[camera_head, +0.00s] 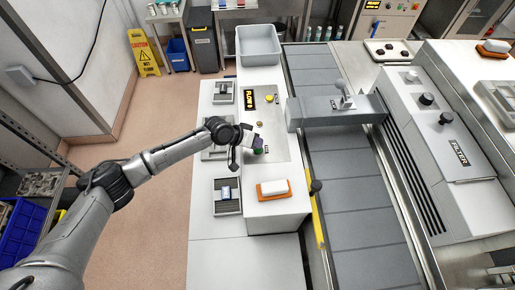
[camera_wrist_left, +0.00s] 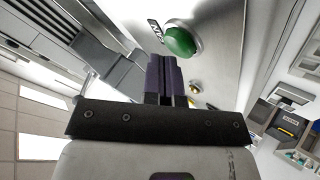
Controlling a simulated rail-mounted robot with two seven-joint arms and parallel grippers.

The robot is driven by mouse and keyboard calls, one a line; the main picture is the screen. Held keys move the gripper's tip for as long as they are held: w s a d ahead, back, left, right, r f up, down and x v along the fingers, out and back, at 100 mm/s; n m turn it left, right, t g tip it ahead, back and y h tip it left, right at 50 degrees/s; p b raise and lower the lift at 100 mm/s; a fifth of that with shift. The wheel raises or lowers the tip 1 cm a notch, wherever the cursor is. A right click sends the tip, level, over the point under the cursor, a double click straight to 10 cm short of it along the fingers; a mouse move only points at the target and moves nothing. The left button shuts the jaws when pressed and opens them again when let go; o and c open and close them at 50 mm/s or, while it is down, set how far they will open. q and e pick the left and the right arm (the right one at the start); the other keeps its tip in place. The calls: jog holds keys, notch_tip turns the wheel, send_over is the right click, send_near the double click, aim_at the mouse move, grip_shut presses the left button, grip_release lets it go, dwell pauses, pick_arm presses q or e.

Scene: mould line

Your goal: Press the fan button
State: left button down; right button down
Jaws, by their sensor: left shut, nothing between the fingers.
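A control panel (camera_head: 276,133) lies on the white counter left of the conveyor. A green round button (camera_head: 259,151) on it is partly covered by my left gripper (camera_head: 256,143) in the head view. In the left wrist view the green button (camera_wrist_left: 181,40) stands out from the metal panel, beside a dark label that I cannot read clearly. My left gripper (camera_wrist_left: 164,62) is shut and empty, its fingertips close to the green button; I cannot tell whether they touch. A yellow button (camera_head: 269,98) and a small brass-coloured knob (camera_head: 273,122) sit farther back on the panel. My right gripper is not in view.
An orange-and-white brush-like block (camera_head: 273,188) and a small tray (camera_head: 227,207) are nearer on the counter. A grey bin (camera_head: 258,60) stands behind. The conveyor (camera_head: 345,190) with a cross housing (camera_head: 335,111) runs at the right.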

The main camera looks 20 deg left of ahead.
pick_arm(q)
jog(key=shift+f, duration=0.4)
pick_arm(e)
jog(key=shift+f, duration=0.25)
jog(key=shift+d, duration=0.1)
pick_arm(q)
jog(key=shift+r, duration=0.15)
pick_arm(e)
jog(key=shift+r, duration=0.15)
pick_arm(q)
jog(key=shift+s+r+p, duration=0.1)
jog(key=shift+r+p, duration=0.2)
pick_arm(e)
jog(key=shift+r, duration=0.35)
pick_arm(q)
jog(key=shift+r, duration=0.1)
